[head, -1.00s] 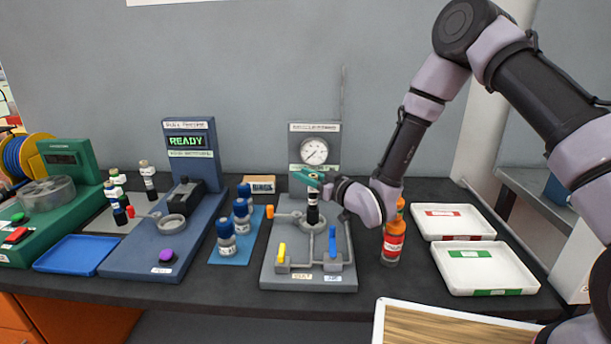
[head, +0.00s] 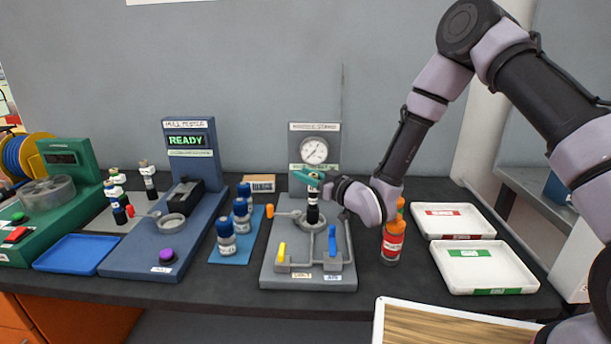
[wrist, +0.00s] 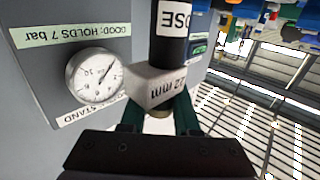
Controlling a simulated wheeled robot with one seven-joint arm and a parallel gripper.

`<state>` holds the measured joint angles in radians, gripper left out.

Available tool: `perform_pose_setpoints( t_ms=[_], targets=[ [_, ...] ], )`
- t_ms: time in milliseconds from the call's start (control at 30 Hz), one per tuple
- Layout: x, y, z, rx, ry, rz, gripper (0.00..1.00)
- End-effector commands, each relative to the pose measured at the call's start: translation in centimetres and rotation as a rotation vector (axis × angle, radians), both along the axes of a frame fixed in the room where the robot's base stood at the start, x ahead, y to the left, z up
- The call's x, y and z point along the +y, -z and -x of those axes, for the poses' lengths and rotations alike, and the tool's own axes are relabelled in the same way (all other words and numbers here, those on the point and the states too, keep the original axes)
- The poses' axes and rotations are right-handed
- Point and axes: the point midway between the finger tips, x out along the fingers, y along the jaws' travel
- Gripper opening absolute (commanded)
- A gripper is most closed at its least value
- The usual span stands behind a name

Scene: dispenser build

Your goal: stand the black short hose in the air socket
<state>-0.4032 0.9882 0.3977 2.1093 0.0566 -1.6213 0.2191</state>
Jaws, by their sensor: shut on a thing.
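The black short hose (head: 312,213) is upright above the round ring (head: 296,223) on the grey test stand. Whether its lower end is inside a socket or just over it cannot be told. My gripper (head: 309,180) has its green fingers shut on the hose's top. The stand (head: 268,272) carries an orange handle, a yellow lever and a blue lever. Its gauge (head: 314,151) also shows in the wrist view (wrist: 95,76).
An orange-red bottle (head: 392,245) stands close to the right of the stand, below my arm. Blue-capped bottles (head: 227,240) stand on a blue mat to the left. Two white trays (head: 480,268) lie at the right. The blue-grey tester (head: 135,258) is further left.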

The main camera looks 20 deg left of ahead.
Motion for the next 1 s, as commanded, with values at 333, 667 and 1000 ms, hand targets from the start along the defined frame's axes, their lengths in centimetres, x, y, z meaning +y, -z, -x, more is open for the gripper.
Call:
perform_pose_setpoints(
  t_ms=[333,667,1000],
  targets=[
    [0.0,0.5,0.0,-0.001,0.000,0.000,0.00],
    [0.0,1.1,0.0,-0.002,0.000,-0.001,0.00],
    [0.0,1.2,0.0,-0.001,0.000,0.000,0.42]
  ],
)
